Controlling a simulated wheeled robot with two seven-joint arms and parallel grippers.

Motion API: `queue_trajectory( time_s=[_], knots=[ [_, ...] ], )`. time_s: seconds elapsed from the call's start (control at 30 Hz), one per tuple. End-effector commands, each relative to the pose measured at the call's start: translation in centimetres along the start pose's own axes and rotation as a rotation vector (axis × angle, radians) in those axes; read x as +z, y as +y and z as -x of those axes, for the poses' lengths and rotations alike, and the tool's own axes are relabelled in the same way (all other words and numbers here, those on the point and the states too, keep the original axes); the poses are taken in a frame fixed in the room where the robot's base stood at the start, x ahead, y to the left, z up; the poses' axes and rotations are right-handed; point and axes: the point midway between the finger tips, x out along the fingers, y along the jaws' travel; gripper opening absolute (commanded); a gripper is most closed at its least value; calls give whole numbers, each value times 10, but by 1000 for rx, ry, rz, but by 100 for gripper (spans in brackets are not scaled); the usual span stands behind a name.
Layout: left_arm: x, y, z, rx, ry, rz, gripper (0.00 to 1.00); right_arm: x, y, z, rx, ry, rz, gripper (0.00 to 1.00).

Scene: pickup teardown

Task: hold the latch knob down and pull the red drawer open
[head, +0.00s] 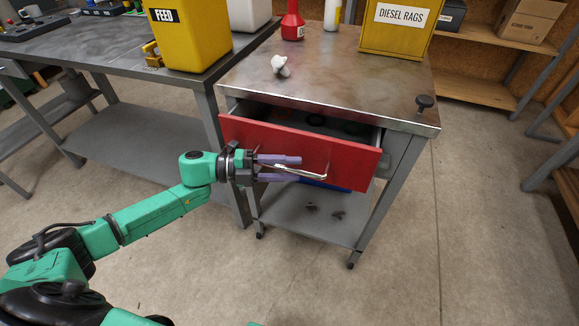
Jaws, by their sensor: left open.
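The red drawer (255,134) stands partly pulled out of a grey metal cart, with a gap above its front where some dark things show inside. A pale metal bar handle (317,173) runs across the drawer front. My left gripper (299,168) is at the drawer front, its purple fingers open around the left part of the handle. Whether the fingers touch the handle, I cannot tell. The black latch knob (425,103) stands on the cart top at its right front corner, with nothing on it. My right gripper is not in view.
The cart top (350,85) carries a small white object (280,65), a red bottle (292,22) and a yellow DIESEL RAGS bin (396,28). A workbench with a yellow FEED bin (187,35) stands at the left. The floor in front is clear.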

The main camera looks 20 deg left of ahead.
Motion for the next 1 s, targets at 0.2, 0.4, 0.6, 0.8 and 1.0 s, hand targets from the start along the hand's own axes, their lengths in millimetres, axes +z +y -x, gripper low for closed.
queue_trajectory(
  time_s=[0.2, 0.4, 0.6, 0.8, 1.0],
  knots=[
    [0, 0, -4, 1, 0, 0, 47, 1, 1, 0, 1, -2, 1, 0],
    [0, 1, -4, 1, 0, 0, 0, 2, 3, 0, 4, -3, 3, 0],
    [0, 1, -4, 1, -1, 1, 0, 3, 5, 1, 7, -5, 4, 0],
    [0, 1, -4, 1, -1, 1, 0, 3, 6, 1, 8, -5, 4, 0],
    [0, 1, -4, 1, -1, 1, 0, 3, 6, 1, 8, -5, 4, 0]
  ],
)
